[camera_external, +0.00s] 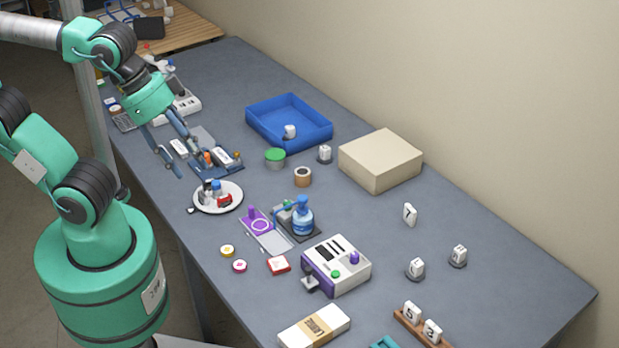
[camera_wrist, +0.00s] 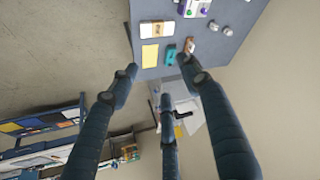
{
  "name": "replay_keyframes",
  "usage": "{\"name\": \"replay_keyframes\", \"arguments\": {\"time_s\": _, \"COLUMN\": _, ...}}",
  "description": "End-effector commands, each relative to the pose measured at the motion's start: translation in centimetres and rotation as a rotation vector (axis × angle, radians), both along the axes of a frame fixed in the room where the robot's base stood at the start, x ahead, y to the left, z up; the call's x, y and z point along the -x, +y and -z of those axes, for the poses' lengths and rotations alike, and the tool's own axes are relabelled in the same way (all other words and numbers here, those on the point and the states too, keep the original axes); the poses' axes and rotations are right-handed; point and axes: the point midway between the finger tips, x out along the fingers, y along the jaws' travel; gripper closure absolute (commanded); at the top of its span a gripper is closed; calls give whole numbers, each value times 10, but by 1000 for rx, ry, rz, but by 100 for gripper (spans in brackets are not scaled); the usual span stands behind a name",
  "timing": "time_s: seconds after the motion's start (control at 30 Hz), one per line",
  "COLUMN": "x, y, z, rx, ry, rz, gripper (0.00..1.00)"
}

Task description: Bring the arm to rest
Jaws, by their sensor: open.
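My gripper (camera_external: 184,158) is at the far left part of the grey table (camera_external: 470,268) in the external view, with its dark blue fingers spread. The fingers appear over or beside a blue tray (camera_external: 222,168) with small items; the exact height is unclear. In the wrist view my gripper (camera_wrist: 161,78) shows three separated fingers with nothing between them. That view looks past the fingers to the table edge (camera_wrist: 222,52), the floor and the wall. My green arm reaches in from the upper left of the external view.
A blue bin (camera_external: 312,137), a beige box (camera_external: 381,160), a white plate (camera_external: 231,203) and a purple-and-white machine (camera_external: 352,268) stand on the table. A number rack (camera_external: 420,327) is near the front. The wrist view shows a shelf (camera_wrist: 40,130) beyond the table.

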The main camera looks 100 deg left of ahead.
Motion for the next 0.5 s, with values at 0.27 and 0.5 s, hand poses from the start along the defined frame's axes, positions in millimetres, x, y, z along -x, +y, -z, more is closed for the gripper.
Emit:
{"name": "replay_keyframes", "arguments": {"time_s": 0.27, "x": 0, "y": 0, "z": 0, "rx": 0, "ry": 0, "rz": 0, "gripper": 53}}
{"name": "replay_keyframes", "arguments": {"time_s": 0.5, "x": 0, "y": 0, "z": 14, "rx": 0, "ry": 0, "rz": 0, "gripper": 53}}
